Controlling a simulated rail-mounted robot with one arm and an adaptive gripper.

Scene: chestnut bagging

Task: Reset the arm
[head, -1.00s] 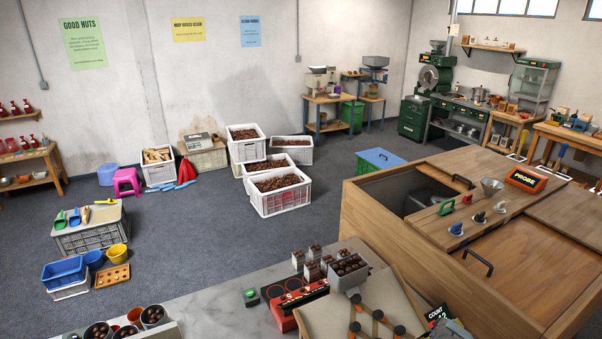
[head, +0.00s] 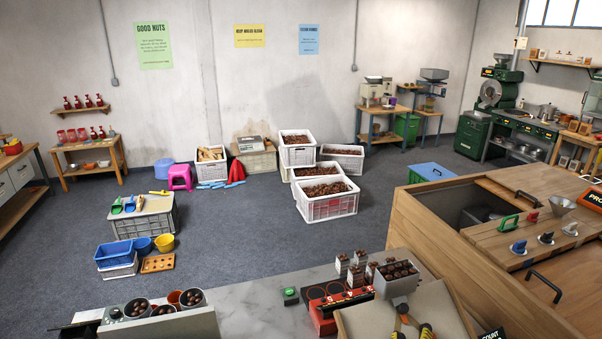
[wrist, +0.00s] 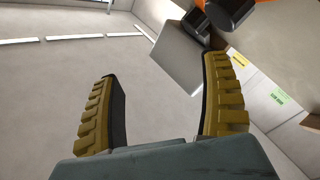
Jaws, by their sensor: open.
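In the wrist view my gripper (wrist: 163,105) is open, its two ridged yellow-brown fingers spread wide. Nothing is between the fingers. Behind them are a pale grey surface with bright light strips, a grey box-like shape and a wall with small coloured notices.
In the head view a grey counter (head: 245,318) holds a red device (head: 325,310) and a hopper of chestnuts (head: 398,280). A large wooden cabinet (head: 440,245) stands at right. White crates of chestnuts (head: 328,207) stand mid-room. The grey floor (head: 235,225) has free room.

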